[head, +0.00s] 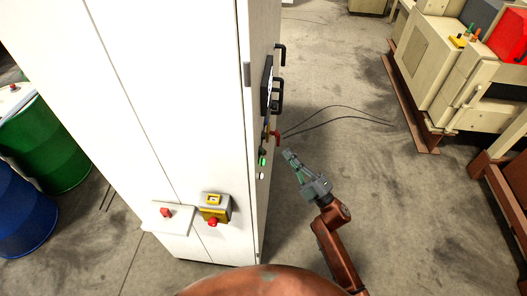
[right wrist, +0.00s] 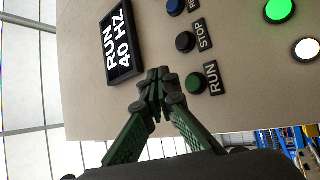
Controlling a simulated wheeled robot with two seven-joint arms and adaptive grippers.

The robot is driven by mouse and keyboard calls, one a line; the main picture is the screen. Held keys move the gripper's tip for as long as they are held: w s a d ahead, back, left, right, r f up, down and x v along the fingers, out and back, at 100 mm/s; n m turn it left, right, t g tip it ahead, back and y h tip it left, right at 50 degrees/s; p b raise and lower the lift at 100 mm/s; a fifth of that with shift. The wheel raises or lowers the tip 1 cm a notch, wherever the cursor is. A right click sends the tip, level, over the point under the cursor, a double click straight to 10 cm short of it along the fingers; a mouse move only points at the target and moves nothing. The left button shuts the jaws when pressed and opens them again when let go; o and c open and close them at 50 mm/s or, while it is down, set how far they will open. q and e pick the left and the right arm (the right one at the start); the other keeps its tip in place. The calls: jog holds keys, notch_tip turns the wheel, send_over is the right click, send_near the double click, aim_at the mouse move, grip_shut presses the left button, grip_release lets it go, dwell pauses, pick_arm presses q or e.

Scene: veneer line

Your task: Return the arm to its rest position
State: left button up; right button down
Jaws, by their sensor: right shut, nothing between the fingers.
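My right gripper (head: 288,154) is shut and empty, at the end of my reddish-brown right arm (head: 335,240). In the head view it is beside the panel side of the tall white cabinet (head: 185,90), with a visible gap of floor between. In the right wrist view the closed fingertips (right wrist: 155,84) appear in front of the panel, close to the green RUN button (right wrist: 196,83) and below the "RUN 40 HZ" display (right wrist: 119,44). My left gripper is not in view.
The panel carries a STOP button (right wrist: 185,42), a lit green lamp (right wrist: 279,10) and a white lamp (right wrist: 306,48). A red handle (head: 276,137) and black door handles (head: 281,55) project from the cabinet. Open floor (head: 400,210) lies right of my arm; machinery (head: 425,60) stands farther right.

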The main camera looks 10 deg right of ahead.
jog(key=shift+f, duration=0.1)
dwell(0.7)
jog(key=d+f+m+g+h+b, duration=0.1)
jog(key=d+f+m+h+b, duration=0.15)
jog(key=f, duration=1.05)
jog(key=d+f+m+g+h+b, duration=0.1)
jog(key=d+f+m+h, duration=0.3)
jog(key=f, duration=0.9)
jog(key=d+f+m+g+h+b, duration=0.1)
jog(key=d+f+m+h+b, duration=0.2)
jog(key=f, duration=1)
jog(key=s+d+f+m+g+h, duration=0.15)
jog(key=s+f, duration=0.25)
jog(key=f, duration=0.4)
jog(key=s+d+f+m+g, duration=0.2)
jog(key=s+f, duration=0.1)
jog(key=f, duration=0.5)
jog(key=s+d+f+m+g+h+b, duration=0.2)
jog(key=s+f+m+g+b, duration=0.3)
jog(key=s+f, duration=1.7)
jog(key=s+f+g+b, duration=0.1)
jog(key=s+f+g, duration=0.2)
jog(key=s, duration=0.9)
jog(key=s+f+m+g+b, duration=0.1)
jog(key=s+f+g, duration=0.2)
jog(key=s+f, duration=0.7)
jog(key=s, duration=0.3)
jog(key=shift+m, duration=0.3)
jog(key=shift+s+d+g, duration=0.1)
jog(key=shift+g, duration=0.15)
